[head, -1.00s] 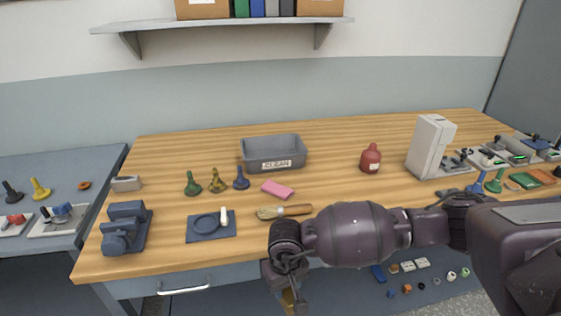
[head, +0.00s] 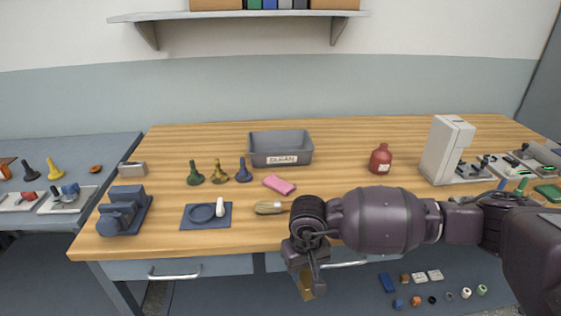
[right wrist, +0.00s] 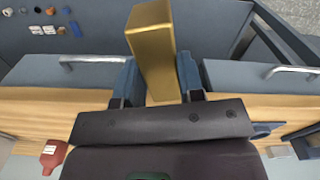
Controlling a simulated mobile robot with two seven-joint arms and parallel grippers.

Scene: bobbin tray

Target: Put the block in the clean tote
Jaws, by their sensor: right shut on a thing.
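The block is a brass-coloured bar (right wrist: 153,52). My right gripper (right wrist: 157,82) is shut on it, with one blue-grey finger on each side in the right wrist view. In the head view the block (head: 306,286) hangs below my right gripper (head: 307,272), in front of the table's front edge and lower than the tabletop. The clean tote is a grey open bin (head: 282,158) with a CLEAN label, toward the back middle of the wooden table. It looks empty. My left gripper is not in view.
A pink sponge (head: 279,184) and a brush (head: 268,208), partly hidden by my right arm, lie in front of the tote. Several bobbin-like pieces (head: 218,173) stand left of it. A red bottle (head: 381,159) and a white machine (head: 446,149) stand right.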

